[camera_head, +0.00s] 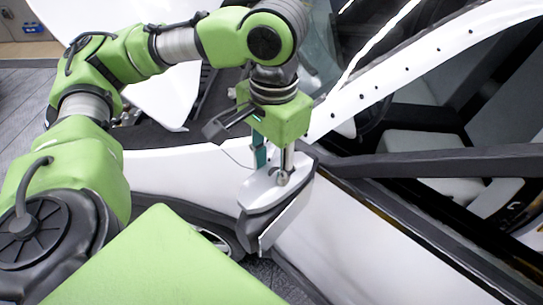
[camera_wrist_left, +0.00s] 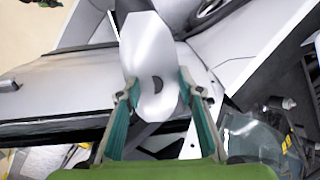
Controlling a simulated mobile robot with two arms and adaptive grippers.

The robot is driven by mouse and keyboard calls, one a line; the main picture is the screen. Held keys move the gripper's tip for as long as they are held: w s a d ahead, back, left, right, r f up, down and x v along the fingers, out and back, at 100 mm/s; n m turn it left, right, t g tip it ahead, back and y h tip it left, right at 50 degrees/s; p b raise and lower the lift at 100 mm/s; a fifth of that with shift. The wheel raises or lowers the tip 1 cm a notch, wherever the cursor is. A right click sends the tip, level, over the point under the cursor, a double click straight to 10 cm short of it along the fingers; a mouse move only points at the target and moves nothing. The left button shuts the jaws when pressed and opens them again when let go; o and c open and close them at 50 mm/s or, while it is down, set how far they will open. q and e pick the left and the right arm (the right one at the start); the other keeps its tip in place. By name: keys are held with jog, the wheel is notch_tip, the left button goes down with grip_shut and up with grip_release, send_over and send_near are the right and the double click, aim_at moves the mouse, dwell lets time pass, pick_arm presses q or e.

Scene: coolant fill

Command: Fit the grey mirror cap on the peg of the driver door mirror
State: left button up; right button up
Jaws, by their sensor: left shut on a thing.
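The driver door mirror (camera_head: 262,226) sticks out from the white car door, with a dark housing band and a pale lower part. The light grey mirror cap (camera_head: 262,188) shows at the top of the mirror, under my left gripper (camera_head: 272,170). My left gripper points down and is shut on the cap. In the left wrist view the cap (camera_wrist_left: 149,48) is a pale shape with a dark hole, between the teal fingers of the left gripper (camera_wrist_left: 158,86). The peg is hidden, and I cannot tell whether the cap touches the mirror. My right gripper is not in view.
The white door panel (camera_head: 345,245) lies right of the mirror, below a dark window sill (camera_head: 440,162). A dark wheel arch (camera_head: 185,212) lies to the left.

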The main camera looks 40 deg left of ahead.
aim_at(273, 171)
pick_arm(q)
jog(key=shift+f, duration=0.85)
jog(key=o, duration=1.2)
jog(key=shift+r, duration=0.1)
notch_tip(273, 171, up, 12)
jog(key=shift+d+f, duration=0.1)
jog(key=shift+c, duration=0.4)
